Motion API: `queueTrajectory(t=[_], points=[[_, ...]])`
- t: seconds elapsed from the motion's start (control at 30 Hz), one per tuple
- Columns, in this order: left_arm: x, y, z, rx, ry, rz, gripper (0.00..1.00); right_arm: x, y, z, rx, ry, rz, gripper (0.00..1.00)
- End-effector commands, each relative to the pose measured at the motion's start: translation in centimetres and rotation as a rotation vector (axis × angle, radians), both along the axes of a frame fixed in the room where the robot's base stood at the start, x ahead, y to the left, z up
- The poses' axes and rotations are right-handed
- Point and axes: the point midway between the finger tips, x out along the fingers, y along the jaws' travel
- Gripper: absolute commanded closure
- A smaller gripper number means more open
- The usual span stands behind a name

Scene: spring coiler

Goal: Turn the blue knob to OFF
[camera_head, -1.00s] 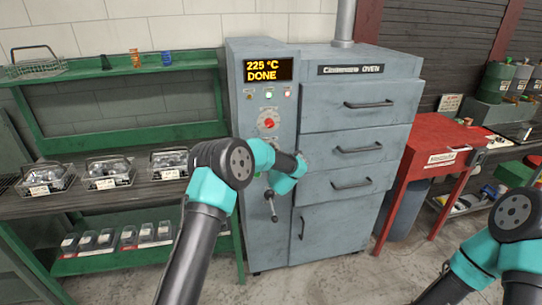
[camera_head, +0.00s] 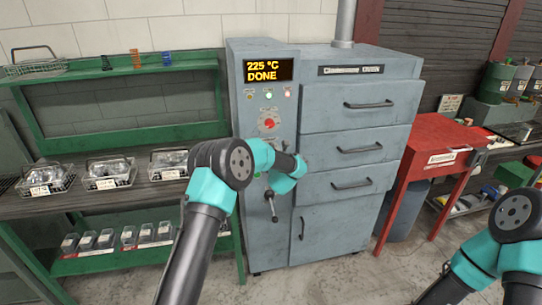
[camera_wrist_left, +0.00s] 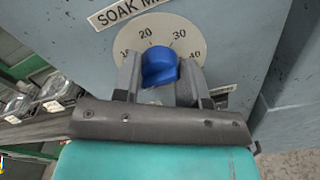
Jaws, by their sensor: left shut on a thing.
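The blue knob (camera_wrist_left: 158,64) sits on a round pale dial (camera_wrist_left: 193,43) on the grey oven panel, in the left wrist view. The dial shows 20, 30 and 40 and a partly cut-off number at left; no OFF mark is visible. A label reading "SOAK MI…" (camera_wrist_left: 125,10) is above it. My left gripper (camera_wrist_left: 159,76) has one finger on each side of the knob and is shut on it. In the head view my left arm hides this knob and the gripper. My right gripper is out of view; only its arm shows at lower right.
The oven (camera_head: 350,125) has a display (camera_head: 268,70) reading 225 °C DONE, a red knob (camera_head: 269,124) and a lever (camera_head: 272,205). A green rack with wire baskets (camera_head: 108,173) stands left, a red table (camera_head: 430,150) right.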

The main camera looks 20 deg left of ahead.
Motion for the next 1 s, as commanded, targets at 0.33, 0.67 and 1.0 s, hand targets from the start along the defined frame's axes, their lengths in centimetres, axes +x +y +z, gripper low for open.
queueTrajectory(t=[0.33,0.67,1.0], points=[[0.02,0.12,0.04,-0.048,-0.027,0.001,0.84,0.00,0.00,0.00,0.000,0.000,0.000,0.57],[0.02,0.11,0.03,-0.047,-0.026,0.001,0.54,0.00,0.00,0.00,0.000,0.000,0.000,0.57],[0.00,0.04,0.01,-0.046,-0.025,0.000,0.36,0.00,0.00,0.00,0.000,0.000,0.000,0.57]])
